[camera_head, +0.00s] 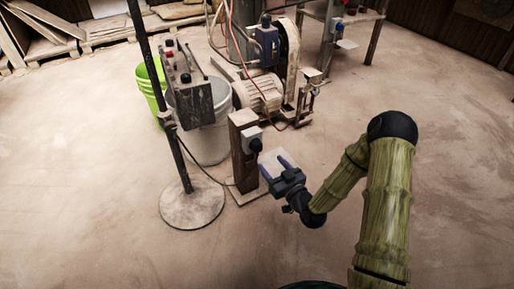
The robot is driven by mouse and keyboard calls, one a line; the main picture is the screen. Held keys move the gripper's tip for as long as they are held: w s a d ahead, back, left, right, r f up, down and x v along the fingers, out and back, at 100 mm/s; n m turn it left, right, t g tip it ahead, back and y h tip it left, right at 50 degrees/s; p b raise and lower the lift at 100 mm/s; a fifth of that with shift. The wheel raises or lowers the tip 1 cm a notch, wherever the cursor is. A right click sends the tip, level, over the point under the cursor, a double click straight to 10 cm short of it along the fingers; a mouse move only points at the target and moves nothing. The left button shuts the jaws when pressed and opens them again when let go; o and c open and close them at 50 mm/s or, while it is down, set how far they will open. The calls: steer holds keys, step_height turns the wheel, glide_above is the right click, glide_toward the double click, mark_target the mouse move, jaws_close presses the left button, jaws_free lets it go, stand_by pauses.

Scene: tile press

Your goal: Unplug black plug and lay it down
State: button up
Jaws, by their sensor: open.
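The black plug (255,145) sits in a pale socket box (251,133) on the upper side of a short wooden post (238,160). A dark cable runs low around the post's left side towards the control stand. My gripper (274,167) is open and empty, with its two bluish fingers pointing up and left. It is just to the right of and a little below the plug in the picture. I cannot tell the exact gap in depth, but I see no contact with the plug.
A control box (188,80) on a pole with a round base (192,205) stands left of the post. A grey bucket (213,145), a green bucket (149,85) and a motor (259,93) stand behind. The floor at right and front is clear.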

mark_target(259, 149)
steer(key=shift+x, duration=4.4)
steer(key=shift+c, duration=0.5)
jaws_close()
steer(key=shift+p+v, duration=0.35)
steer(key=shift+v, duration=2.6)
